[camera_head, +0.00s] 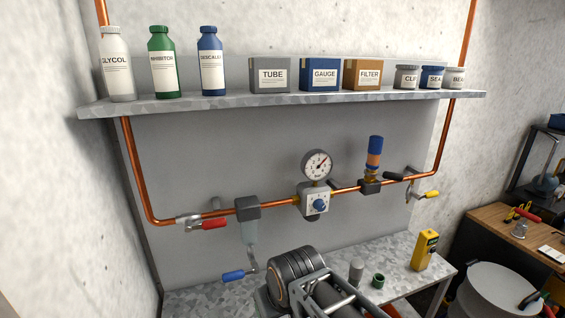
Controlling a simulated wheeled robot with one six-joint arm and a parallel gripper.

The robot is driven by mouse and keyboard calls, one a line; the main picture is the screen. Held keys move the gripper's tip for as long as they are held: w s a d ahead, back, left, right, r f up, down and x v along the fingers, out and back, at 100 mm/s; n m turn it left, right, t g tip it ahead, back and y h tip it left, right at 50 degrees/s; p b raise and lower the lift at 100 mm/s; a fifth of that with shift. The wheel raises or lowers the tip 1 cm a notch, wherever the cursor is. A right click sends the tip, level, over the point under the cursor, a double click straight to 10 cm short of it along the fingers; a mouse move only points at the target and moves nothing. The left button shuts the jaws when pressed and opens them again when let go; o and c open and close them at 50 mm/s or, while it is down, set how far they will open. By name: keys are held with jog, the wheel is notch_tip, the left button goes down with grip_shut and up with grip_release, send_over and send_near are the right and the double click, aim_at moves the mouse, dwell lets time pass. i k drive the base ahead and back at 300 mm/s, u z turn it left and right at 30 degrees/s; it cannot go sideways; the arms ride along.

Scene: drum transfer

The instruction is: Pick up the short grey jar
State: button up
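Two short greyish jars stand near the right end of the wall shelf. The left grey jar (406,77) has a white label that seems to start with "CL". The right, paler grey jar (455,78) has a label that seems to start with "BEA". A short blue jar (432,77) stands between them. All three are upright, with nothing in front of them. No gripper fingers can be made out in the head view, so I cannot see whether my gripper is open or shut.
The shelf (200,104) also holds bottles (163,62) at left and labelled boxes (320,75) in the middle. Copper pipes (160,222) with a gauge (317,164) and valves run below. A yellow container (424,250) stands on the table. A pale drum (492,290) is at lower right.

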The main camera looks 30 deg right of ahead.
aim_at(406, 75)
jog(key=z, duration=3.1)
jog(key=i, duration=1.3)
jog(key=u, duration=1.55)
